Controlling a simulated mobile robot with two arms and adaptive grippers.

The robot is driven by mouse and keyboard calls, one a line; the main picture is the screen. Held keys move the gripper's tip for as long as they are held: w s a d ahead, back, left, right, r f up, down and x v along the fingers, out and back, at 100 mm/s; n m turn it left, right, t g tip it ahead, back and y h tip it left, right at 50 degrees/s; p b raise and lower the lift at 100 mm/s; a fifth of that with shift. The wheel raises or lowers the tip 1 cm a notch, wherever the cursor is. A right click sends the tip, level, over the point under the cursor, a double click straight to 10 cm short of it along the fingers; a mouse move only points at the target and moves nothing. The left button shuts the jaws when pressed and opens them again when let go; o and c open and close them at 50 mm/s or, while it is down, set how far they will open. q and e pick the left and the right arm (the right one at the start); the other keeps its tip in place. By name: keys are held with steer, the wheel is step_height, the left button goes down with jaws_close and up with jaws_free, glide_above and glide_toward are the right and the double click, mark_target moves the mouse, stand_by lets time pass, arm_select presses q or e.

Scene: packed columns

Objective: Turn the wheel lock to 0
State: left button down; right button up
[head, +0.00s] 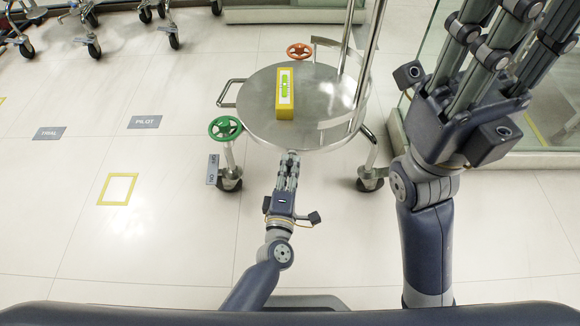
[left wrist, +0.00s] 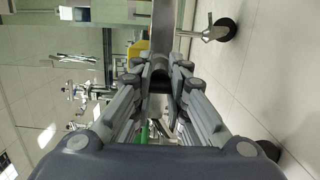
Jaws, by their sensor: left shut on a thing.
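A green handwheel (head: 225,127) sits at the left front of a round steel cart (head: 250,103), above a caster. An orange-red handwheel (head: 300,50) sits at the cart's far side. A small grey label (head: 212,170) stands by the green wheel; its marks are too small to read surely. My left gripper (head: 292,155) is shut on the cart's near edge, right of the green wheel and apart from it. In the left wrist view its fingers (left wrist: 160,78) close on metal; rim or handle, I cannot tell. My right gripper (head: 515,30) is raised at upper right, its fingertips partly out of frame.
A yellow block with a spirit level (head: 285,92) stands on the cart top. Steel poles (head: 367,55) rise at its right. A glass-sided case (head: 415,90) is at right. Floor marks TRIAL (head: 49,133) and PILOT (head: 145,122) and a yellow square (head: 103,189) lie on free floor at left.

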stand_by(0.3)
arm_select(q)
steer(key=c, duration=0.9)
jaws_free()
steer(key=s, duration=0.4)
steer(key=s+a, duration=0.1)
steer(key=s, duration=0.7)
steer(key=shift+a, duration=0.35)
steer(key=shift+w, duration=0.1)
